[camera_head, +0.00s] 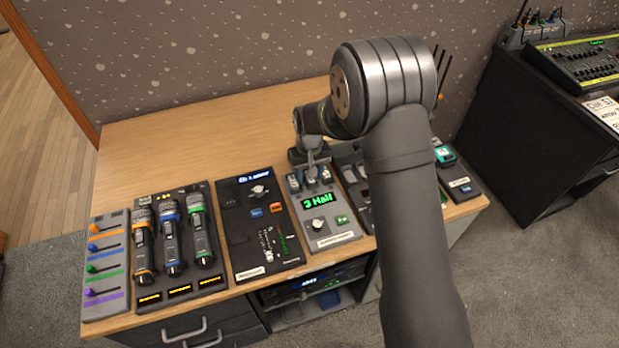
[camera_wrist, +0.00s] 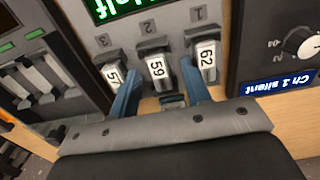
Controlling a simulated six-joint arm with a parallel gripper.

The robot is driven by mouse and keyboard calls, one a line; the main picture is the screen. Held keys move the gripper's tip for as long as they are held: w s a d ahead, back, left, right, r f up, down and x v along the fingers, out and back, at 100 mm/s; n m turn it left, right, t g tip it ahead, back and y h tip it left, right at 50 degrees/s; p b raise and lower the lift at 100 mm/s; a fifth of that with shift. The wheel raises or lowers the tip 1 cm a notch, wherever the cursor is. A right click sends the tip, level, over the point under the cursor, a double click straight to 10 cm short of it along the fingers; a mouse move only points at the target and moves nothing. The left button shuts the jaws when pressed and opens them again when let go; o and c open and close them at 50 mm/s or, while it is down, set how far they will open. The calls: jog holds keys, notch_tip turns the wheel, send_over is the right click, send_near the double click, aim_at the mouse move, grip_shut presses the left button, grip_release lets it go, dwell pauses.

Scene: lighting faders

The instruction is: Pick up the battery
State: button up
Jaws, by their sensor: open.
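Three batteries sit in a row in numbered bays of the charger unit (camera_head: 336,232). The battery labelled 59 (camera_wrist: 157,66) is in bay 2, the battery labelled 62 (camera_wrist: 206,56) in bay 1, and a third battery (camera_wrist: 113,75) in bay 3, its label partly covered. My gripper (camera_wrist: 160,72) is open, with its two blue fingers on either side of battery 59. I cannot tell whether they touch it. In the head view my gripper (camera_head: 313,166) is over the back of the charger, whose green display reads "3 Half".
A black panel with a white knob (camera_head: 258,190) stands left of the charger. Further left are a microphone rack (camera_head: 178,285) and a fader strip (camera_head: 105,297). Other units stand close on the right, partly behind my arm. The desk's back left (camera_head: 180,135) is clear.

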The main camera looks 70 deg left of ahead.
grip_shut()
jog(key=shift+r, duration=0.15)
jog(key=shift+r, duration=0.25)
jog(key=r, duration=0.4)
jog(key=shift+w+d, duration=0.1)
jog(key=shift+w, duration=0.15)
jog(key=w+d+r, duration=0.6)
jog(key=w+r, duration=0.3)
jog(key=r, duration=0.1)
jog(key=shift+d+r, duration=0.15)
jog(key=shift+d, duration=0.15)
